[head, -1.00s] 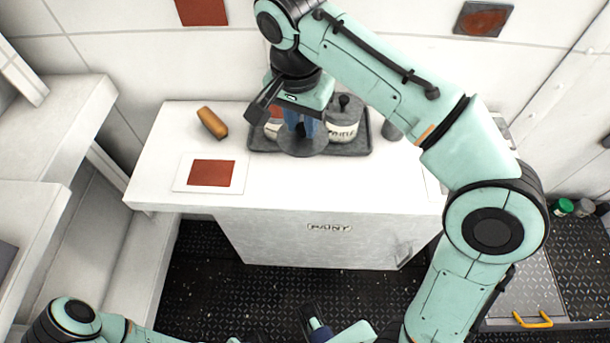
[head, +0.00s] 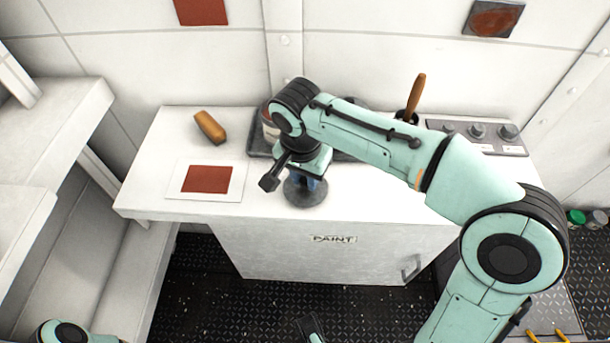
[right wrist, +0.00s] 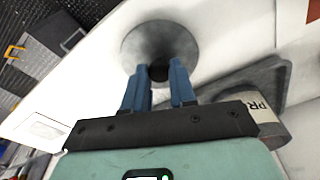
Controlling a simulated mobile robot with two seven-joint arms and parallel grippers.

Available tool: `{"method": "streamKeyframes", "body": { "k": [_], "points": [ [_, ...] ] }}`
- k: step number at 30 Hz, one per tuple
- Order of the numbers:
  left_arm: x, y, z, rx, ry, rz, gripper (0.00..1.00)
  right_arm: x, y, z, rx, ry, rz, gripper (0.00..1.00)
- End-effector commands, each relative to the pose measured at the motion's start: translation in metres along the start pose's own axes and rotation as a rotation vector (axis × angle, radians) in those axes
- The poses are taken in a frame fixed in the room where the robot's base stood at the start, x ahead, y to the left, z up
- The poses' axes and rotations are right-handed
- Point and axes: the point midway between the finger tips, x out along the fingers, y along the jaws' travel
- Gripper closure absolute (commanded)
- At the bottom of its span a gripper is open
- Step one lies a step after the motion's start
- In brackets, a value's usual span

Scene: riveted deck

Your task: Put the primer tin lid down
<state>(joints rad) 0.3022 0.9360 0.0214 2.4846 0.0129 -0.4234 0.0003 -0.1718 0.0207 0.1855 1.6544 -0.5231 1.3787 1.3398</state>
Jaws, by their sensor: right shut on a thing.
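The primer tin lid (head: 306,194) is a dark grey disc with a knob. My right gripper (head: 308,180) points down above it with its blue fingers shut on the knob. The right wrist view shows the lid (right wrist: 150,45) flat over the white counter, beyond the fingertips (right wrist: 160,75). Whether it touches the counter I cannot tell. The primer tin (head: 270,128) stands behind on the dark tray (head: 258,148), partly hidden by my arm. Its "PR" label shows in the right wrist view (right wrist: 264,112). Only part of my left gripper (head: 311,330) shows at the bottom edge.
The white counter (head: 385,205) is clear around the lid towards its front edge. To the left lie a white sheet with a red patch (head: 207,179) and a brown-orange object (head: 210,126). A brown handle (head: 415,98) stands upright behind my forearm.

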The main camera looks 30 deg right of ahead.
Motion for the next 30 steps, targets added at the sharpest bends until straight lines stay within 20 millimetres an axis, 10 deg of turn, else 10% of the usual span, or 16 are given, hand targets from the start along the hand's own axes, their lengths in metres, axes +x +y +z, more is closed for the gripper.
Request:
{"method": "streamKeyframes", "body": {
  "k": [8, 9, 12, 23, 30],
  "points": [
    [0.001, 0.0, -0.001, 0.0, 0.002, 0.0, 0.57, 0.003, 0.0, 0.0, 0.001, 0.0, 0.0, 1.0],
    [0.002, 0.0, -0.001, 0.0, 0.003, 0.001, 0.57, 0.003, 0.0, 0.0, 0.001, 0.0, 0.0, 0.71],
    [0.001, 0.0, -0.001, 0.0, 0.002, 0.001, 0.57, 0.003, 0.0, 0.0, 0.001, 0.0, 0.0, 0.49],
    [-0.002, 0.0, 0.001, 0.0, -0.001, 0.0, 0.57, -0.005, 0.0, -0.001, 0.001, 0.0, -0.001, 0.49],
    [-0.012, 0.002, 0.006, -0.001, -0.016, -0.004, 0.57, -0.05, -0.001, -0.001, 0.001, 0.002, -0.005, 0.49]
  ]
}}
